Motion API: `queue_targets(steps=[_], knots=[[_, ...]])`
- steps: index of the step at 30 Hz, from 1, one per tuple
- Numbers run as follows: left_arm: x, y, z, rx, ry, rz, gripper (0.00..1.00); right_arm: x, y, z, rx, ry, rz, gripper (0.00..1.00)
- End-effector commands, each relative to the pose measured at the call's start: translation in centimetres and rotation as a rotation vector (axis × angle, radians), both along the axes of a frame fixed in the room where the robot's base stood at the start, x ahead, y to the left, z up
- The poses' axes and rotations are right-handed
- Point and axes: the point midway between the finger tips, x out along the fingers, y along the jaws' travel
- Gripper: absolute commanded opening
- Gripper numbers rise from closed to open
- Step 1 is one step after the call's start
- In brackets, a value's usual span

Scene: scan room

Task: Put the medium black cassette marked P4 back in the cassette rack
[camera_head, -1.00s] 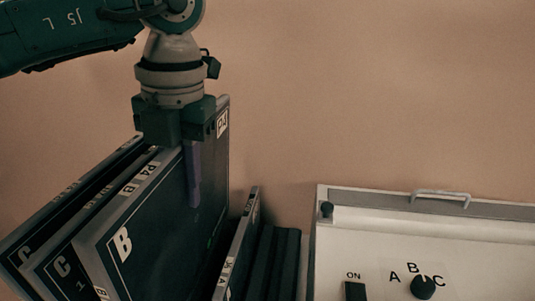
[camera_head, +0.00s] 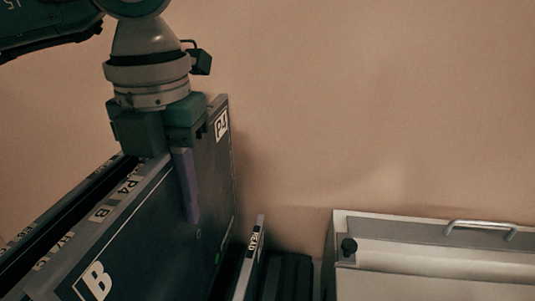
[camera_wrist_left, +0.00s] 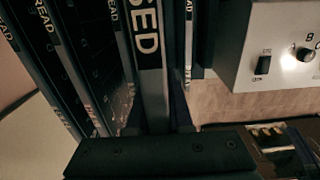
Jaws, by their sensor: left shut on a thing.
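The black cassette (camera_head: 160,238) has a grey frame, a big B on its face, and P4 and B labels on its top edge; another P4 label is at its far end. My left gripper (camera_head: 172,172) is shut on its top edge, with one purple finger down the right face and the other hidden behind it. In the left wrist view the cassette (camera_wrist_left: 151,60) shows a label ending in SED beside the gripper (camera_wrist_left: 160,152). The rack's dark slots (camera_head: 288,275) show to the right. The cassette's lower edge is hidden, so I cannot tell how deep it sits. My right gripper is out of view.
Other cassettes (camera_head: 50,235) stand close on the left, and a smaller one labelled READ (camera_head: 252,255) stands on the right. A pale box with a metal handle (camera_head: 480,228) is farther right. A plain wall is behind.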

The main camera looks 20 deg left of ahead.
Motion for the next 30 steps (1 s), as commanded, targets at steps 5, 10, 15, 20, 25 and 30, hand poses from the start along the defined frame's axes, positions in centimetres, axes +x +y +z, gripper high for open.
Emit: queue_targets(steps=[5,10,15,20,25,30], knots=[[0.1,0.0,-2.5,0.000,-0.004,0.000,0.00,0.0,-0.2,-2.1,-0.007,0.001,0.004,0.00],[0.1,0.0,-4.5,0.001,-0.003,0.000,0.00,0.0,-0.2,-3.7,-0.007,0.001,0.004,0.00],[0.1,0.0,-5.9,0.000,-0.003,-0.001,0.00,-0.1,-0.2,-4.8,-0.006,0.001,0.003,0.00],[0.1,0.0,-6.4,-0.001,-0.004,-0.001,0.00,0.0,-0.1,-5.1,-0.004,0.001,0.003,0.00],[0.1,0.0,-6.3,-0.001,-0.004,0.000,0.00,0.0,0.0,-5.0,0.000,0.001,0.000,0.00],[0.1,0.0,-6.3,0.000,-0.004,0.000,0.00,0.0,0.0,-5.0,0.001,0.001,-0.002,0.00]])
